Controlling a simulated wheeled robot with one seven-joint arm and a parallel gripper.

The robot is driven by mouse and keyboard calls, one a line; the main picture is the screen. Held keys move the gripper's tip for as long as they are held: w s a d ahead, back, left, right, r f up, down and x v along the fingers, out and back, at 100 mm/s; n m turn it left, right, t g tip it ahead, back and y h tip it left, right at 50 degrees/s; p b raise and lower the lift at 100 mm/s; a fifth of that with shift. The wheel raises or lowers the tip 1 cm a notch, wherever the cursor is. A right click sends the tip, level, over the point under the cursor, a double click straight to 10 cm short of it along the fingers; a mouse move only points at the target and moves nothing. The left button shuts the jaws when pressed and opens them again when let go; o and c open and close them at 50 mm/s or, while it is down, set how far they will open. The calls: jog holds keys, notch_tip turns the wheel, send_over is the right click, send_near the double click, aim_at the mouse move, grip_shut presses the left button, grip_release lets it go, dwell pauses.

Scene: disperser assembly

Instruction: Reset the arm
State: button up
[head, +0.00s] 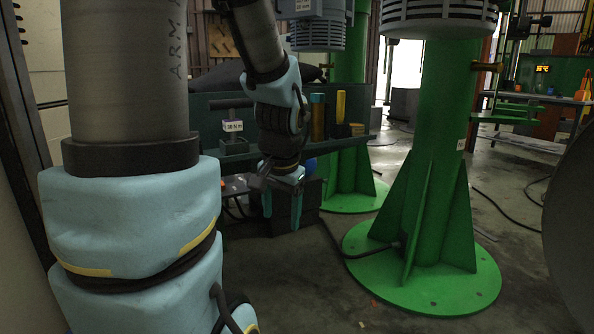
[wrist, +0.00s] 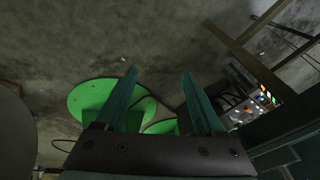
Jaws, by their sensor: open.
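My gripper (head: 282,205) hangs at the end of my arm in the middle of the head view, pointing down. Its two teal fingers are apart with nothing between them. The fingers also show in the wrist view (wrist: 160,100), spread over the grey floor and a green round base. My arm is bent, with its forearm coming down from the top of the head view. No object touches the fingers in either view.
A green pillar (head: 440,150) on a round base (head: 425,290) stands right of my gripper, with a second green base (head: 352,195) behind. A dark green bench (head: 225,105) holds tools and a labelled block (head: 233,127). A dark box (head: 308,203) stands behind the gripper. Cables cross the floor.

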jog(key=s+a+f+n+g, duration=0.1)
jog(key=s+a+f+n, duration=0.3)
jog(key=s+f+n, duration=0.1)
notch_tip(320, 180, up, 30)
jog(key=p, duration=2.9)
jog(key=shift+d+h, duration=0.3)
jog(key=shift+f, duration=0.1)
